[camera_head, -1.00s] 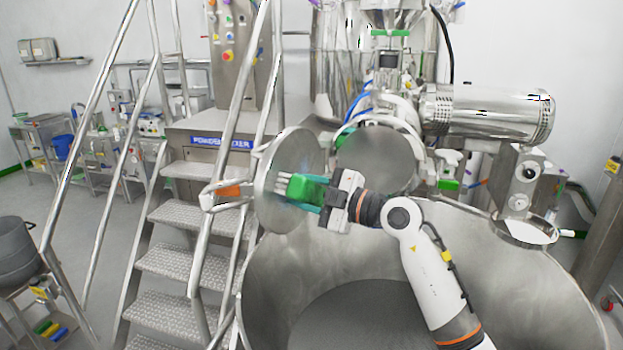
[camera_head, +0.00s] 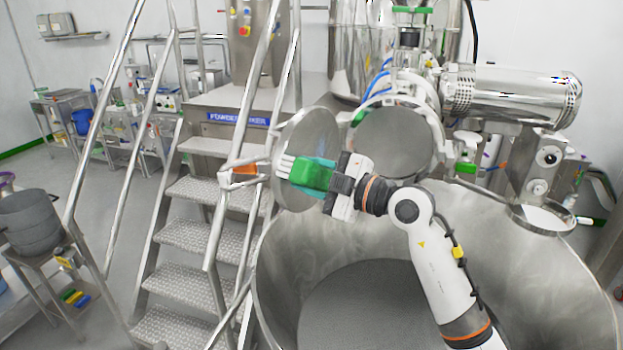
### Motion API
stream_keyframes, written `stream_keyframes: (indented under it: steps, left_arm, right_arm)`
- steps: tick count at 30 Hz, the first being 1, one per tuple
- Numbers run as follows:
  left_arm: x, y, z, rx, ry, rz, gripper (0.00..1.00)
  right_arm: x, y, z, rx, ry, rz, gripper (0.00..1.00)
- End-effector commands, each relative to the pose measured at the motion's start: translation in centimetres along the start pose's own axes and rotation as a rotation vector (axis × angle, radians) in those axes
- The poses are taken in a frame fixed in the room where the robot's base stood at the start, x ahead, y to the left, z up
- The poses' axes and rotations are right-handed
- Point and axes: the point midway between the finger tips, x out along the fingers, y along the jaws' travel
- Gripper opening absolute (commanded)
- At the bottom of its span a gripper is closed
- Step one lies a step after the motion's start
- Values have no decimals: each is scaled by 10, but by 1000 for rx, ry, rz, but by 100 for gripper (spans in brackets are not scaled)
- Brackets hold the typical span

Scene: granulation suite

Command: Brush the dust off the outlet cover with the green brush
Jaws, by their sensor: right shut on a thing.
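My right gripper (camera_head: 325,180) is shut on the green brush (camera_head: 311,174). The brush points left, with its pale bristles at the face of the round steel outlet cover (camera_head: 304,135). I cannot tell whether the bristles touch the cover. The cover is swung open on the left of the round outlet (camera_head: 390,140), and the brush and gripper hide part of its lower face. No clear dust shows on the cover at this size. My left gripper is not in view.
A large open steel bowl (camera_head: 500,225) lies below my right arm. Metal stairs (camera_head: 195,240) with handrails stand just left of the cover. A shiny cylindrical motor (camera_head: 515,95) is at the upper right. A grey pot (camera_head: 30,222) stands on a stand at the far left.

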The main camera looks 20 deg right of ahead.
Motion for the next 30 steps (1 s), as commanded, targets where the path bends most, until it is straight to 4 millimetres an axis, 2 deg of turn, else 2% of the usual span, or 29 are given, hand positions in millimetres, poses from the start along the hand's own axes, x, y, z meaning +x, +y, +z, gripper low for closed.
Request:
stream_keyframes:
  steps: [13,23,30]
  left_arm:
    - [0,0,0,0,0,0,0]
    - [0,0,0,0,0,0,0]
    - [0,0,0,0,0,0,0]
  right_arm:
    - [0,-21,-28,2,2,-1,22]
    - [0,-29,-39,2,1,-1,22]
    - [-1,-42,-56,2,2,-1,22]
